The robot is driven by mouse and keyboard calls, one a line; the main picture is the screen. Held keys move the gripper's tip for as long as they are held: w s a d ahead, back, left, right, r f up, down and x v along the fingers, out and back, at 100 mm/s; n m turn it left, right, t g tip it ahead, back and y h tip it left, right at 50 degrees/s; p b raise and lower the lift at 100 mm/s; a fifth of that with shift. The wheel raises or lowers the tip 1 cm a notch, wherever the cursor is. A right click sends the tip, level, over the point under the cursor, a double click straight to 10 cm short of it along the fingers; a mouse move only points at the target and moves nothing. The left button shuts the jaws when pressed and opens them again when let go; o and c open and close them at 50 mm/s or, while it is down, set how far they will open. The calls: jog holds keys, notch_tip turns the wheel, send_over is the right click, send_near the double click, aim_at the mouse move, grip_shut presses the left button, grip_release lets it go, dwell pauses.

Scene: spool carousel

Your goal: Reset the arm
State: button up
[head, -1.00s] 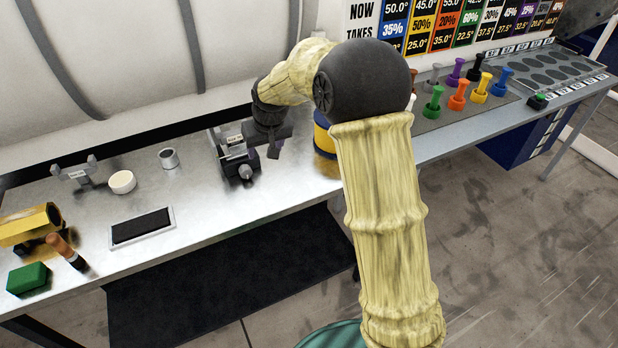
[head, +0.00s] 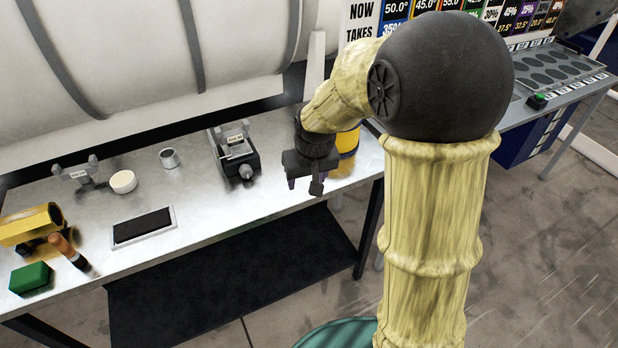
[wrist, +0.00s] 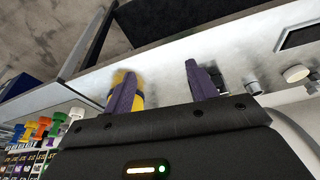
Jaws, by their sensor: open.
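My gripper (head: 305,185) hangs in front of the metal bench (head: 195,206), just right of the black vise-like fixture (head: 236,153) and apart from it. In the wrist view its two purple fingers (wrist: 159,75) stand wide apart with nothing between them, so it is open and empty. The yellow and blue cylinder (head: 347,146) is behind it, partly hidden by my arm. In the wrist view this cylinder (wrist: 117,84) shows behind the left finger.
A white cup (head: 123,182), a small metal cylinder (head: 169,158), a dark pad (head: 142,227), a yellow tube (head: 30,226) and a green block (head: 30,278) are on the bench. My arm hides the coloured spools in the head view; several spools (wrist: 43,127) show in the wrist view.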

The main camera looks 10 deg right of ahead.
jog(key=shift+s+d, duration=0.1)
jog(key=shift+s, duration=0.15)
dwell(0.3)
jog(key=s+d+f, duration=0.1)
jog(key=s+d, duration=0.1)
jog(key=s, duration=0.5)
jog(key=s+d+f+m, duration=0.1)
jog(key=s+d, duration=0.2)
jog(key=s, duration=0.4)
jog(key=shift+d+m+g+h, duration=0.15)
jog(key=shift+m+g+h, duration=0.15)
jog(key=shift+g, duration=0.1)
